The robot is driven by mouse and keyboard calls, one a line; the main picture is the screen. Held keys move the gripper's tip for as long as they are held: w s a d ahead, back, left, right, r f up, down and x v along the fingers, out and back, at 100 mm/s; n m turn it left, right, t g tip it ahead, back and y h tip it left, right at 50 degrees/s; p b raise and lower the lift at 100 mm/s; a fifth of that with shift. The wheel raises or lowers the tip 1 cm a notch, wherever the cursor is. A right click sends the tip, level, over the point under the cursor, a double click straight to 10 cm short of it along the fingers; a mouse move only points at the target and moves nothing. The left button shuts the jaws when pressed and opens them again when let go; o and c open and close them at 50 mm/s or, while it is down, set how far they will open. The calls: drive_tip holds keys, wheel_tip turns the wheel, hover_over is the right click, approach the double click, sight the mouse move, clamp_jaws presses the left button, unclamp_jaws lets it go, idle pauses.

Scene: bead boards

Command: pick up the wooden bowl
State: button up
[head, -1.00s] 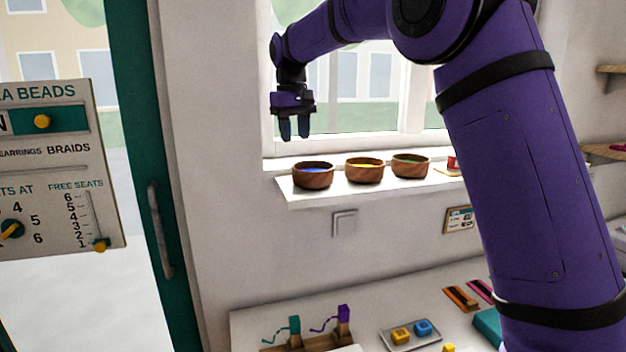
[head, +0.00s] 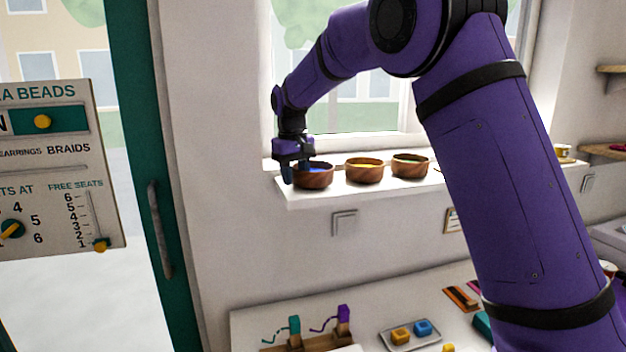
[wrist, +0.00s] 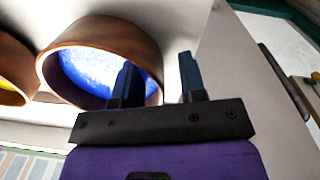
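A brown wooden bowl with blue contents (head: 318,180) stands at the left end of the white window sill (head: 330,199). In the wrist view the same bowl (wrist: 85,58) shows with blue inside it. My gripper (head: 298,173) is down at the bowl's left side. In the wrist view my gripper (wrist: 157,62) is open: one finger shows over the blue inside and the other is outside, with the bowl's wall between them. A gap shows beside the outer finger. I cannot tell whether the inner finger touches the wall.
Two similar wooden bowls stand to the right on the sill, one with yellow contents (head: 364,172) and one with green (head: 410,167). The window is behind them. A lower counter (head: 250,322) holds a bead stand and a tray (head: 397,341). A green door (head: 160,120) is at left.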

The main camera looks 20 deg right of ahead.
drive_tip(key=shift+f, duration=0.1)
clamp_jaws()
idle(0.3)
